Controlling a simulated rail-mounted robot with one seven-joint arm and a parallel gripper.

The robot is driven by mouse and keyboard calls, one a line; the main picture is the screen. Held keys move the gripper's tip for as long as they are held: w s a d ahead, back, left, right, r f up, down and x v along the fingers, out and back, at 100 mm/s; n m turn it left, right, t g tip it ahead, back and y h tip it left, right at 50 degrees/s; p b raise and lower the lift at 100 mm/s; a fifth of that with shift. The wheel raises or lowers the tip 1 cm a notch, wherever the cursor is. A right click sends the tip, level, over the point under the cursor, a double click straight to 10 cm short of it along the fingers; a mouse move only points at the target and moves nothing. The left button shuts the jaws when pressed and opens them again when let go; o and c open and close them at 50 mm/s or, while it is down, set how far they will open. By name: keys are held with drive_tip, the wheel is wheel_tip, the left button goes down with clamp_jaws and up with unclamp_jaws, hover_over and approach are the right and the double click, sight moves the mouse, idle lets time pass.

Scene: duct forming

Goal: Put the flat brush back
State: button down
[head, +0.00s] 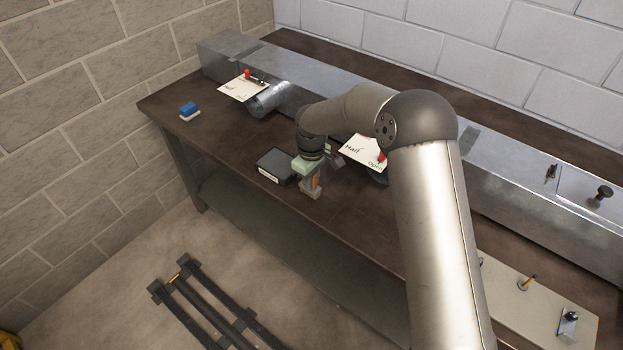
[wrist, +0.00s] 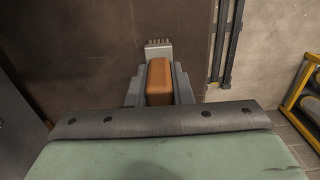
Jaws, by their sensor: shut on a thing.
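My gripper (head: 312,183) is over the front part of the brown workbench. In the wrist view my gripper (wrist: 159,88) is shut on the flat brush (wrist: 159,80), around its orange-brown handle. In the head view only a small orange part of the flat brush (head: 315,182) shows between the fingers. I cannot tell whether the brush touches the bench top. A pale board (head: 545,305) at the lower right of the head view carries a few small upright fittings.
A black box (head: 273,165) stands just left of my gripper. A long metal duct (head: 330,82) runs along the bench's back, with printed cards (head: 242,88) and dampers. A blue-and-white block (head: 188,110) lies at the left end. Dark rails (head: 210,305) lie on the floor.

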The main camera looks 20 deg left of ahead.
drive_tip(key=shift+f, duration=0.3)
drive_tip(key=shift+f, duration=0.1)
drive_tip(key=shift+f, duration=0.15)
drive_tip(key=c, duration=1.3)
unclamp_jaws()
wheel_tip(320, 180, up, 12)
drive_tip(key=shift+r+b, duration=0.15)
drive_tip(key=shift+b, duration=0.8)
drive_tip(key=shift+r, duration=0.15)
